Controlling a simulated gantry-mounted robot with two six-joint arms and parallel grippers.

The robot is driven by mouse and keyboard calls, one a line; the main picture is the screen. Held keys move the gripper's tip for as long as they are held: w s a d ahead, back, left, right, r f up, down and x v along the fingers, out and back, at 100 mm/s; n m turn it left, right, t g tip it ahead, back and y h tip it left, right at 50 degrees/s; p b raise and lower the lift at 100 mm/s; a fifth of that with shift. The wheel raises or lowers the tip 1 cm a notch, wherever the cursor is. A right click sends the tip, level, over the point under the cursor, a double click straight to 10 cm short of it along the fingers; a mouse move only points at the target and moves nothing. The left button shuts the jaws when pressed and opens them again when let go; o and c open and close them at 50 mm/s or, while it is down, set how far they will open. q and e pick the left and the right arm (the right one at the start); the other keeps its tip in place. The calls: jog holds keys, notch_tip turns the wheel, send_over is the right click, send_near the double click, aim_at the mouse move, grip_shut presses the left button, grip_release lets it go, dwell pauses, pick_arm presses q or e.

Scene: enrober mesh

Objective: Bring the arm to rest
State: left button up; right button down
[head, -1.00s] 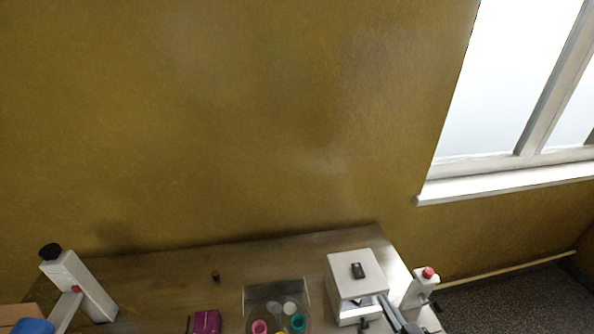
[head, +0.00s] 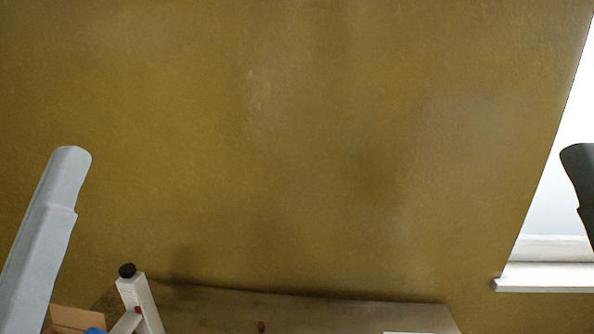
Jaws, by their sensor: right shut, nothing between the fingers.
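A dark, rounded part of mine (head: 579,185) rises at the right edge, on my right gripper's side, in front of the window. It is cut off by the frame, and separate fingertips do not show. My right gripper is shut and empty, well away from the table. A pale grey, long part of mine (head: 42,240) rises at the left edge against the wall. It touches nothing that I can see. My left gripper's fingers do not show.
The wooden table's (head: 350,312) far edge shows low down. A white post with a black cap (head: 138,300), a cardboard box (head: 75,318) and a small dark red object (head: 261,326) are there. The ochre wall (head: 320,130) fills the back, with a window sill (head: 545,277) at right.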

notch_tip(320, 180, up, 19)
jog(key=p, duration=1.5)
jog(key=shift+w+f+p, duration=0.15)
jog(key=shift+f+p, duration=0.05)
jog(key=shift+p, duration=0.15)
